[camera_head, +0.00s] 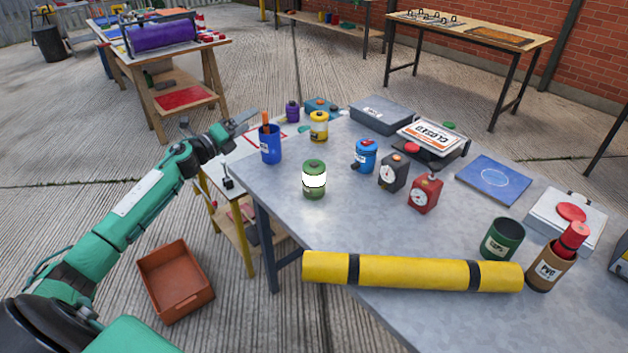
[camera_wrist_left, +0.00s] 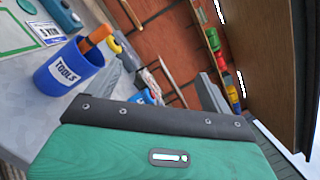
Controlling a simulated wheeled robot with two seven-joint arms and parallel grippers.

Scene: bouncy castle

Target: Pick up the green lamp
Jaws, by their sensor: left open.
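The green lamp (camera_head: 314,179), a small green cylinder with a glowing white band, stands upright on the grey table (camera_head: 300,235) near its left edge. My left gripper (camera_head: 243,126) is open in the head view, beyond the lamp and to its left, beside the blue tools cup (camera_head: 270,144) and well apart from the lamp. The left wrist view shows the blue tools cup (camera_wrist_left: 68,68) with an orange handle in it; I cannot make out the lamp there. My right gripper is in neither view.
A yellow roll (camera_head: 410,271) lies along the near table edge. Yellow (camera_head: 319,127) and blue (camera_head: 364,156) lamp-like cylinders stand behind the lamp. Black (camera_head: 393,173) and red (camera_head: 425,193) gauge boxes stand to its right. The table in front of the lamp is clear.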

